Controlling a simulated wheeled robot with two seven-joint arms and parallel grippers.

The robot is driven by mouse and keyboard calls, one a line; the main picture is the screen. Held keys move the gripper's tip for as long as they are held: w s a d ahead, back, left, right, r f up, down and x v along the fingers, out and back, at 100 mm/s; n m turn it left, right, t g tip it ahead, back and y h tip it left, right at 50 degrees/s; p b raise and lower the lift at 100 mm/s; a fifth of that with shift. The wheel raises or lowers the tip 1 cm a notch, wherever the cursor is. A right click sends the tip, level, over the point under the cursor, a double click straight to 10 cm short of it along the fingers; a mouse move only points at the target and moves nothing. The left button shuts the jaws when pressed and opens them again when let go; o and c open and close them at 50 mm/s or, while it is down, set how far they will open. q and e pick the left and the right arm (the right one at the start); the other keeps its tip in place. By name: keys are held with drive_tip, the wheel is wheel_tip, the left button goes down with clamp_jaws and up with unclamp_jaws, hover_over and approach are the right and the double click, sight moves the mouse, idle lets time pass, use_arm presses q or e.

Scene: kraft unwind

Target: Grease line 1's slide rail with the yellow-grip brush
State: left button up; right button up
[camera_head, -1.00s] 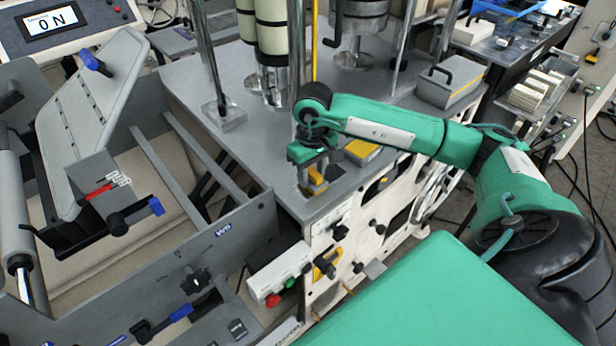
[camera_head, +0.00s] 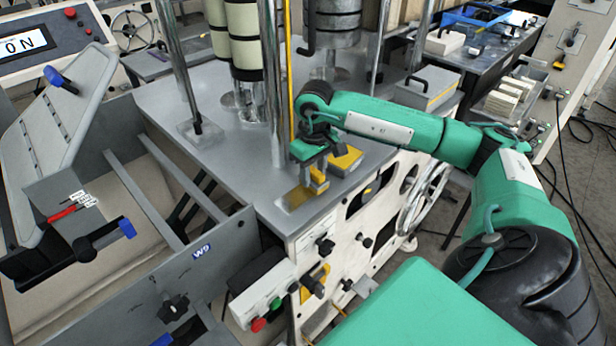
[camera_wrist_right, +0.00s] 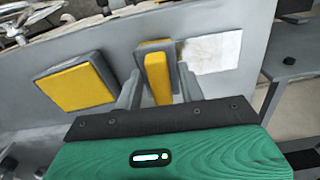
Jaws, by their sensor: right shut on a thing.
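My right gripper (camera_head: 316,174) is shut on the yellow-grip brush (camera_head: 318,178), over the grey machine top near its front edge. In the right wrist view the brush's yellow grip (camera_wrist_right: 156,72) stands between the two fingers, with grey along its side. Its lower end is hidden, so I cannot tell if it touches the surface. A flat rectangular patch (camera_head: 296,198) lies just left of the brush; it looks pale in the wrist view (camera_wrist_right: 215,52). I cannot tell which part is line 1's slide rail. My left gripper is out of view.
A yellow-topped grey block (camera_head: 345,160) lies close behind and right of the brush. A vertical yellow rod (camera_head: 287,80) and a steel post (camera_head: 273,90) stand behind the gripper. Grey crossbars (camera_head: 180,175) span the frame at left. A handled grey box (camera_head: 426,92) sits further back.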

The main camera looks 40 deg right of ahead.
drive_tip(key=shift+w+d+f+b, duration=0.1)
drive_tip(key=shift+d+b, duration=0.3)
drive_tip(key=shift+d, duration=0.3)
drive_tip(key=shift+d+b, duration=0.6)
drive_tip(key=shift+d, duration=0.65)
